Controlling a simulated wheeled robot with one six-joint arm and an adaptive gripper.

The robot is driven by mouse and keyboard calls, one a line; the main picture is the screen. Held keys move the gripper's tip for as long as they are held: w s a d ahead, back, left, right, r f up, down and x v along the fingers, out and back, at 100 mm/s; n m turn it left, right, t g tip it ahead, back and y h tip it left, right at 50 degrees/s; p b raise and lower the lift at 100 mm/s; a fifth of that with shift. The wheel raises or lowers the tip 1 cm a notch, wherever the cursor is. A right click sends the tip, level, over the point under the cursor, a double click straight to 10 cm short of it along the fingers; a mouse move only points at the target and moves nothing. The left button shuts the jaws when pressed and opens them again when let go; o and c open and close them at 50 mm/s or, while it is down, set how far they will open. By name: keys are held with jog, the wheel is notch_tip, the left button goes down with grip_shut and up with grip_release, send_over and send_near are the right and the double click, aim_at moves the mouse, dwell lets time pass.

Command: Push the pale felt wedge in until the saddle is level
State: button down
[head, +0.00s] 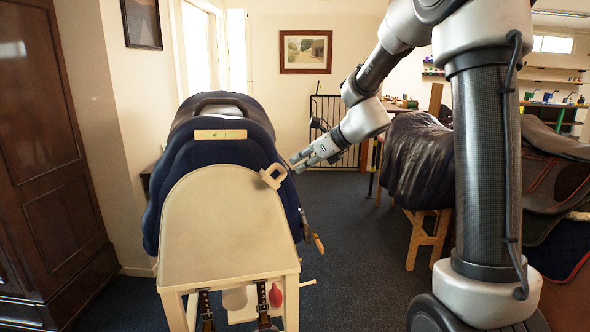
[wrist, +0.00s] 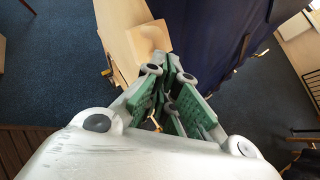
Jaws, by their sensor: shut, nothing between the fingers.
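The pale wedge (head: 273,176) sticks out at the right upper edge of the wooden stand, beside the navy pad under the saddle (head: 218,105). It looks tilted in the head view and shows as a pale block in the wrist view (wrist: 149,38). My gripper (head: 293,166) is shut and empty, its tips just right of the wedge. In the wrist view its closed tips (wrist: 170,58) are close to the wedge's near end; I cannot tell whether they touch.
The wooden stand (head: 225,225) carries the saddle, with straps and a red item (head: 276,295) below. A brown-covered saddle (head: 418,165) on a trestle stands at right. A dark wardrobe (head: 45,150) is at left. Carpet (head: 350,240) between the stands is clear.

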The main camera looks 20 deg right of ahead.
jog(key=v, duration=1)
jog(key=s+a+n, duration=0.1)
jog(key=s+a, duration=0.5)
jog(key=a, duration=0.3)
jog(key=m+t+h, duration=0.2)
jog(key=m+h, duration=0.1)
jog(key=m, duration=0.2)
send_near(283, 175)
jog(key=x, duration=0.4)
jog(key=shift+a+f, duration=0.1)
jog(key=shift+f, duration=0.2)
jog(key=shift+w+a+f, duration=0.2)
jog(key=shift+w+f, duration=0.05)
jog(key=shift+w, duration=0.3)
